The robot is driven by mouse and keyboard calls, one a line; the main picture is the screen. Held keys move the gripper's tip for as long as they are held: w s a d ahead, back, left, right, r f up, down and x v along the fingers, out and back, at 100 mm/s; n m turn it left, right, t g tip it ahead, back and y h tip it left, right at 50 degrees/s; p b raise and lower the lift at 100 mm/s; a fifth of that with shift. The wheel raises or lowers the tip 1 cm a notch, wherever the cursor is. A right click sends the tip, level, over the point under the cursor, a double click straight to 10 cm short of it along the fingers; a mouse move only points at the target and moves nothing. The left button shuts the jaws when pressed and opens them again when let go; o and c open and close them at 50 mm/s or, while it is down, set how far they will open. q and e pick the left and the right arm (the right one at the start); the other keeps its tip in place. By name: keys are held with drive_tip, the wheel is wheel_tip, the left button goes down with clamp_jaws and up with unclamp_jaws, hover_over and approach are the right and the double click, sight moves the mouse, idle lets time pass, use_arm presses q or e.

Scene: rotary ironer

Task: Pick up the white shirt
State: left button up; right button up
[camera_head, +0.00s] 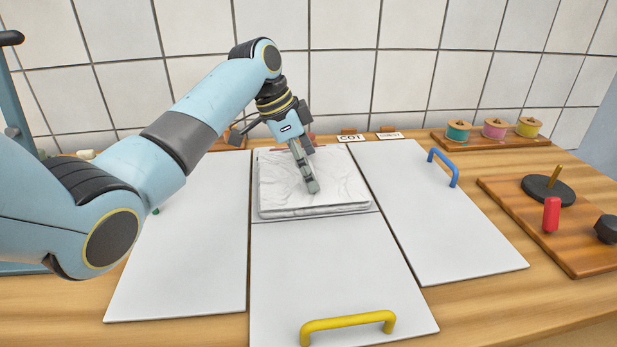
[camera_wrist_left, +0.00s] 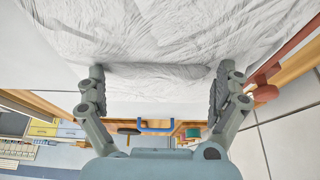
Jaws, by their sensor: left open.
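The white shirt (camera_head: 335,185) lies as a flat, folded, wrinkled stack at the back of the middle white panel. My left gripper (camera_head: 312,187) points down over the middle of the shirt in the head view; whether its tips touch the cloth I cannot tell. In the left wrist view the shirt (camera_wrist_left: 150,30) fills the top, and my left gripper (camera_wrist_left: 158,82) has its two fingers wide apart, with a ridge of white cloth between the tips. My right gripper is in neither view.
The middle panel (camera_head: 330,275) has a yellow handle (camera_head: 348,325). White panels flank it, the right one (camera_head: 430,215) with a blue handle (camera_head: 443,167). Thread spools (camera_head: 494,129) stand at the back right. A wooden board (camera_head: 575,225) with a red peg (camera_head: 551,214) lies right.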

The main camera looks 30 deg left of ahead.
use_arm(q)
drive_tip(key=c, duration=1)
drive_tip(key=shift+c, duration=0.5)
drive_tip(key=shift+r, duration=0.15)
